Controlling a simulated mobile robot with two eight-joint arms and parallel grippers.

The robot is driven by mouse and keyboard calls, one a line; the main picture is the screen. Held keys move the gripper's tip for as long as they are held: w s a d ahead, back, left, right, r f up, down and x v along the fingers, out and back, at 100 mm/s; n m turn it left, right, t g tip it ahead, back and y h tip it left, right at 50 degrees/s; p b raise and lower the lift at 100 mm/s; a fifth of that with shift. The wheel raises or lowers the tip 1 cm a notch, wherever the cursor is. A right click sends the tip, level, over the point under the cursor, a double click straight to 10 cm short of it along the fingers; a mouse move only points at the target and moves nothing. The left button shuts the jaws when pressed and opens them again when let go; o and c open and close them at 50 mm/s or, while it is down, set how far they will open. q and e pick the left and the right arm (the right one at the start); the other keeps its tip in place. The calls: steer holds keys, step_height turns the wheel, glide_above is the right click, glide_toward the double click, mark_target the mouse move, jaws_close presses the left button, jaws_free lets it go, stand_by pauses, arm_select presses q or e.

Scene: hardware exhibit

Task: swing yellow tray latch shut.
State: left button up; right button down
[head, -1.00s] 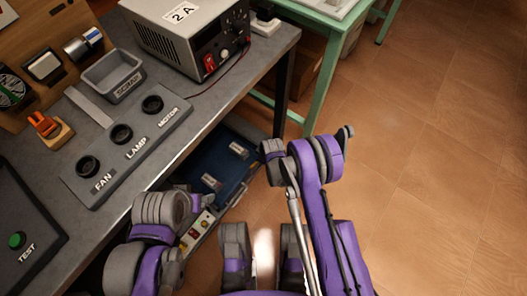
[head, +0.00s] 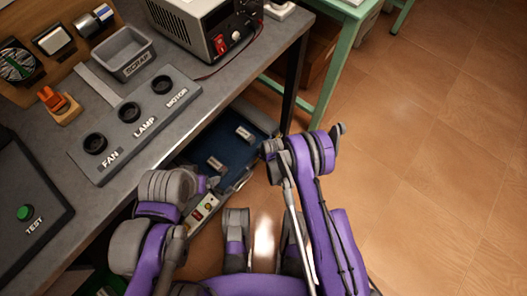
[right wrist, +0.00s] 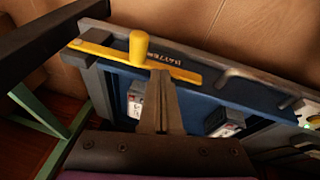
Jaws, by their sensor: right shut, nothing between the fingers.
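The yellow latch (right wrist: 110,50) is a flat bar with an upright round knob (right wrist: 139,46). In the right wrist view it lies at a slight angle along the front wall of the blue tray (right wrist: 190,100), partly below the tray's lettering. My right gripper (right wrist: 161,74) is shut and empty, its fingertips at the bar just right of the knob; I cannot tell if they touch. In the head view the blue tray (head: 236,156) sits low under the bench edge, and the latch cannot be made out. My left arm shows at lower left, but its gripper cannot be made out.
The grey bench (head: 60,195) overhangs the tray and carries a switch panel (head: 132,118), a scrap bin (head: 124,53) and a power supply (head: 205,25). Light blocks (right wrist: 226,122) lie in the tray. A green table (head: 325,70) stands behind. The floor at right is clear.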

steer(key=shift+w+d, duration=0.1)
stand_by(0.4)
steer(key=shift+w+d+r, duration=0.25)
steer(key=shift+w+d, duration=0.1)
steer(key=shift+w, duration=0.15)
